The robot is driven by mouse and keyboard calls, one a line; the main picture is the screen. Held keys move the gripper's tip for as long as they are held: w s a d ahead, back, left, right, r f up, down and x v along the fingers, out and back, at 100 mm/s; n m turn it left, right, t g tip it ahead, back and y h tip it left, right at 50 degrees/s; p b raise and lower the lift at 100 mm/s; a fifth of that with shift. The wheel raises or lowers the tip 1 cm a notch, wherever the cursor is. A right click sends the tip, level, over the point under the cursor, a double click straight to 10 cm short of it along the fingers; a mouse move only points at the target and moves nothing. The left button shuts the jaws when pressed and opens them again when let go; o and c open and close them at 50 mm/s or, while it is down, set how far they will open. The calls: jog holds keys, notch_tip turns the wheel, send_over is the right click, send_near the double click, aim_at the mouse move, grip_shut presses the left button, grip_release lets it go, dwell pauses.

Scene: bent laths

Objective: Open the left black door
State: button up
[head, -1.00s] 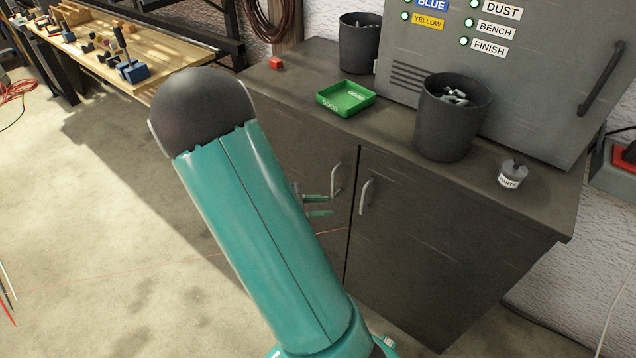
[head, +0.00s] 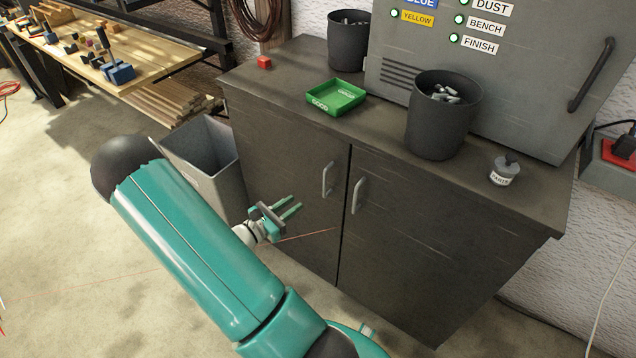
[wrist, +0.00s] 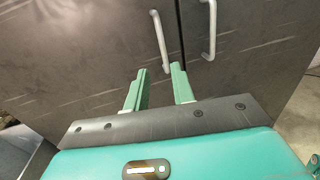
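The left black door (head: 290,178) of the dark cabinet is shut, with its pale bar handle (head: 327,179) near the middle seam. In the wrist view the left handle (wrist: 160,40) stands just beyond my fingertips. My gripper (head: 293,207) is in front of the left door, lower than the handle and to its left. Its two green fingers are apart with nothing between them, as the wrist view of my gripper (wrist: 160,72) also shows. The fingers point toward the door and do not appear to touch the handle.
The right door (head: 420,230) is shut, with its own handle (head: 357,195) close to the left one. A grey bin (head: 205,165) stands on the floor against the cabinet's left side. A green tray (head: 335,97) and black buckets stand on top.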

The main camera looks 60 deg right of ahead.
aim_at(324, 195)
jog(key=x, duration=1.3)
jog(key=shift+s, duration=0.25)
jog(key=shift+c, duration=0.3)
grip_shut()
